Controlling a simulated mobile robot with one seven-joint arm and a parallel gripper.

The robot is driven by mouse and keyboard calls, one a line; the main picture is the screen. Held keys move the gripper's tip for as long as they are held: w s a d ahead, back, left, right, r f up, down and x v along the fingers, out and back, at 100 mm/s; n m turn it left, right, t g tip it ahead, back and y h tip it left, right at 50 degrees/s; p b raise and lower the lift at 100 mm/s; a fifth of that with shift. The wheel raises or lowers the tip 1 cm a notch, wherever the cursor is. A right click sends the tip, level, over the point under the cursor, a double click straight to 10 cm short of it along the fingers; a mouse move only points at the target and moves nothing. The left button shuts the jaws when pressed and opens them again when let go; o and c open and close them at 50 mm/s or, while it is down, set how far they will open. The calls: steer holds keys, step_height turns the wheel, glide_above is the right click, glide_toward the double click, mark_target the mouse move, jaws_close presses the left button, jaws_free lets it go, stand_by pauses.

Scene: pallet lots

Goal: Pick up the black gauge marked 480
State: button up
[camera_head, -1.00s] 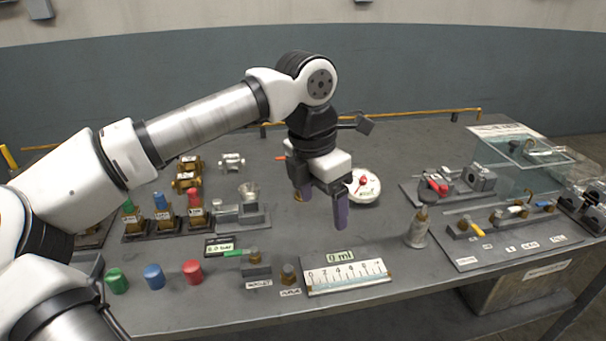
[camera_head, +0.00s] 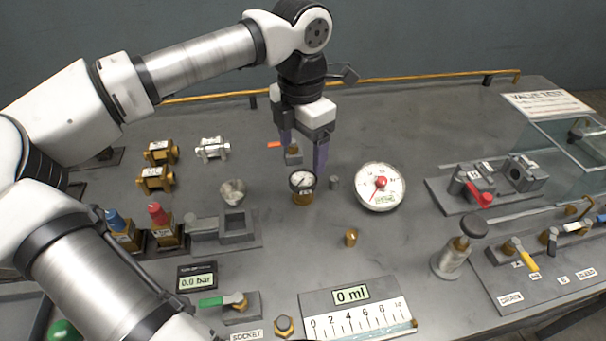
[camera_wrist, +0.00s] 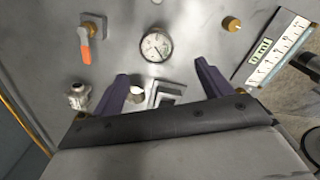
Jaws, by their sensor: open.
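The black-rimmed gauge (camera_head: 302,182) stands upright on the bench on a brass body, with a small label too small to read surely. In the wrist view the gauge (camera_wrist: 156,46) shows its white dial just beyond the fingertips, centred between them. My gripper (camera_head: 303,157) is open and empty, pointing down. In the head view its fingers appear just behind and above the gauge, apart from it. Both purple fingers of the gripper (camera_wrist: 163,72) show in the wrist view.
An orange-handled valve (camera_head: 293,155) is close behind. A brass fitting (camera_head: 351,237) stands in front. A grey socket block (camera_head: 236,226) is to the left.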

mark_target(304, 178)
step_height(304, 178, down, 6)
steer(key=shift+r+p, duration=0.25)
steer(key=shift+p, duration=0.05)
steer(key=shift+w+d+f+p, duration=0.15)
steer(key=shift+f+p, duration=0.1)
steer(key=shift+f, duration=0.7)
steer(key=shift+w+f+p, duration=0.15)
steer(key=shift+f+p, duration=0.15)
steer(key=shift+f, duration=0.6)
steer(key=shift+w+d+f+p, duration=0.15)
steer(key=shift+f+p, duration=0.1)
steer(key=shift+f, duration=0.7)
steer(key=shift+a, duration=0.1)
steer(key=c, duration=1.1)
steer(key=shift+c, duration=0.2)
steer(key=shift+r, duration=0.1)
